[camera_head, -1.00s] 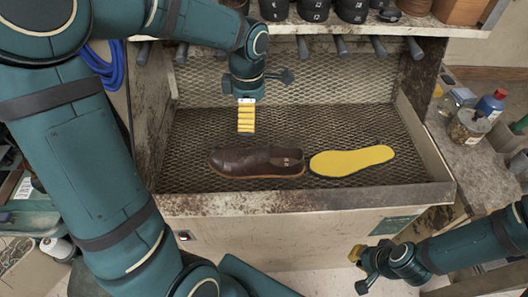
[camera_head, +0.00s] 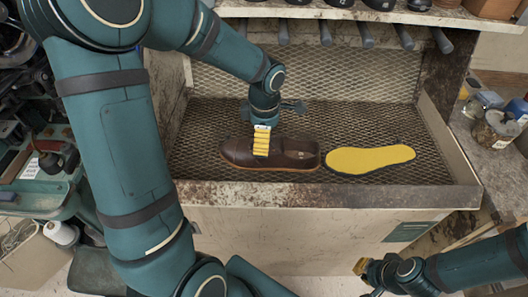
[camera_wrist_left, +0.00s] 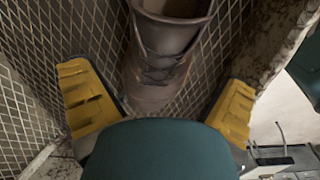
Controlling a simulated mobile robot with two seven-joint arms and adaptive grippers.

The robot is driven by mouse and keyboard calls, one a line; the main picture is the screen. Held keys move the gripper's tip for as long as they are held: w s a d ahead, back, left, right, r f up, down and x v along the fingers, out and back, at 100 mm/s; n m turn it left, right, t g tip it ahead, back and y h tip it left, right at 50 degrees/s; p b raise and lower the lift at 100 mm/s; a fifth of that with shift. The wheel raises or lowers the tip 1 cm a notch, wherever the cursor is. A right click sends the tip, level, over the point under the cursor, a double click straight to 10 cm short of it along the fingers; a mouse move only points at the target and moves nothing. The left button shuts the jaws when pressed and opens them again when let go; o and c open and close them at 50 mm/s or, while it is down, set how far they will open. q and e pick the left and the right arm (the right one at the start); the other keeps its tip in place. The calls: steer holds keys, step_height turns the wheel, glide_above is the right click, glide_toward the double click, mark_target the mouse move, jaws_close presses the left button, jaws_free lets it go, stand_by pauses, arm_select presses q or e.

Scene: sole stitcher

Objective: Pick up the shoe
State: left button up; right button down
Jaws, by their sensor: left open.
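The brown leather shoe (camera_head: 296,153) lies on the mesh bed of the bench, toe to the left and heel to the right. My left gripper (camera_head: 261,142) hangs over the shoe's front part, its yellow fingers overlapping it in the head view. In the left wrist view the open gripper (camera_wrist_left: 158,112) has one yellow finger on each side of the shoe (camera_wrist_left: 162,60), with gaps beside it. A yellow sole (camera_head: 370,159) lies just right of the shoe. My right gripper (camera_head: 366,270) is low at the right, away from the bench; its opening is unclear.
The mesh bench (camera_head: 330,198) has a raised front edge and side walls. Rods (camera_head: 325,33) stick out below the shelf above it. A glass jar (camera_head: 494,130) stands on the right-hand counter. The mesh behind the shoe is clear.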

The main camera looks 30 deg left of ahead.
arm_select(q)
step_height(320, 180, down, 5)
steer(key=shift+a+b, duration=0.1)
steer(key=shift+b, duration=0.35)
steer(key=shift+s, duration=0.1)
steer(key=shift+c, duration=0.3)
steer(key=c, duration=1.1)
